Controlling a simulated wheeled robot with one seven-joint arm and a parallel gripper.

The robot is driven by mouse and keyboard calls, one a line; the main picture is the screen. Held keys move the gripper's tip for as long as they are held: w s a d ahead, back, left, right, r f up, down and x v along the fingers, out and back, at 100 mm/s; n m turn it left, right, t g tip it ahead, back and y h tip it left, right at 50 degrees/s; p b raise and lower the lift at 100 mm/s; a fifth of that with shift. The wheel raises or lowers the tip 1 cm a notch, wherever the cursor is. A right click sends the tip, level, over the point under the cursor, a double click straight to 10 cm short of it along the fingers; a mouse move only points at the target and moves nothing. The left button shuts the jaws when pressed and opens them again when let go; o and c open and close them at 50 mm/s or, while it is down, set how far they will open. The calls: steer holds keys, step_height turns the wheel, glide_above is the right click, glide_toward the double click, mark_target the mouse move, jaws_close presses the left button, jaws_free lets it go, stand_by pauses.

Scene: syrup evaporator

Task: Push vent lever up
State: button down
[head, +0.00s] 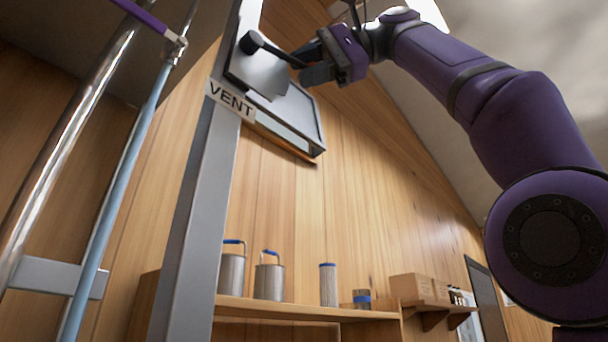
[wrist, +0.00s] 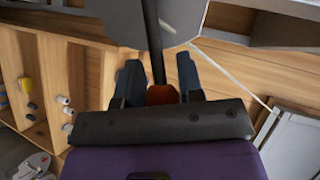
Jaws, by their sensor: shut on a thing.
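The vent lever is a dark rod (head: 281,55) that runs from a round black hub (head: 250,42) on the grey post, sloping slightly down to the right into my gripper (head: 310,64). In the wrist view the lever rod (wrist: 153,42) comes down from the top to a red-orange grip (wrist: 162,95) between the two dark fingers of my gripper (wrist: 159,82). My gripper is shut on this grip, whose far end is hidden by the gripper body. A white VENT label (head: 231,99) is on the post below the hub.
A grey metal plate (head: 262,78) lies just behind the lever, with a grey box (head: 300,112) on the wood wall behind it. Shiny and blue pipes (head: 115,195) stand at left. A wooden shelf (head: 280,310) below holds several metal cans. Open air lies below my arm.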

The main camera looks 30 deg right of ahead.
stand_by(0.3)
steer(key=c, duration=0.8)
jaws_free()
steer(key=shift+a, duration=0.1)
steer(key=shift+o, duration=0.2)
steer(key=shift+s, duration=0.1)
